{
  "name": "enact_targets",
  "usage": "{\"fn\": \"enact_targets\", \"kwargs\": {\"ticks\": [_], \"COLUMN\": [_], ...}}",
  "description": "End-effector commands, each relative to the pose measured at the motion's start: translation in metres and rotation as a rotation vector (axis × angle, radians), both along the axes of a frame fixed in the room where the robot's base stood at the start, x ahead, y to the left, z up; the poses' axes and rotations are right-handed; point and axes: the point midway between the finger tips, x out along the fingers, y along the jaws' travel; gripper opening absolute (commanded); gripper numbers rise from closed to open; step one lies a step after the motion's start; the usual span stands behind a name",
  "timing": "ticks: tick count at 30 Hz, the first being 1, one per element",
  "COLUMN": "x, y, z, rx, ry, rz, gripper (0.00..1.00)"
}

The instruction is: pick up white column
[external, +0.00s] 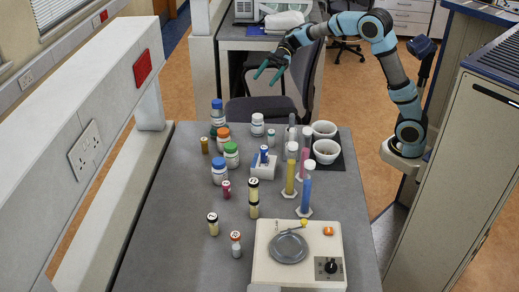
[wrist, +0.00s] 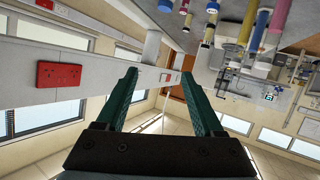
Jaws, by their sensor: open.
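Tall columns stand on the right half of the grey table. One pale, whitish column (external: 292,149) stands behind a yellow column (external: 290,177). A pink-topped column (external: 303,165) and a blue column (external: 306,190) stand beside them. Another greyish-white column stands further back, partly hidden; I cannot tell which one is the white column. My gripper (external: 266,78) is above the far end of the table, near the chair, well apart from the columns. In the wrist view my gripper (wrist: 160,73) has its green fingers spread with nothing between them.
Two white bowls (external: 326,150) sit on a dark mat at the right. Several bottles and vials crowd the table's middle and left. A cream balance (external: 265,272) stands at the front. A chair (external: 262,108) is behind the table. The table's left front (external: 160,245) is clear.

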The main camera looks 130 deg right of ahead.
Motion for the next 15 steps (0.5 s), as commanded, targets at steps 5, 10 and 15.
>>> {"fn": "enact_targets", "kwargs": {"ticks": [5, 10, 15], "x": [-0.046, -0.054, -0.054], "y": [0.006, 0.01, 0.01], "z": [-0.018, -0.075, -0.133], "rx": [0.121, 0.159, 0.154], "ry": [0.066, 0.081, 0.08], "rz": [0.083, 0.104, 0.104], "gripper": [0.69, 0.69, 0.69]}}
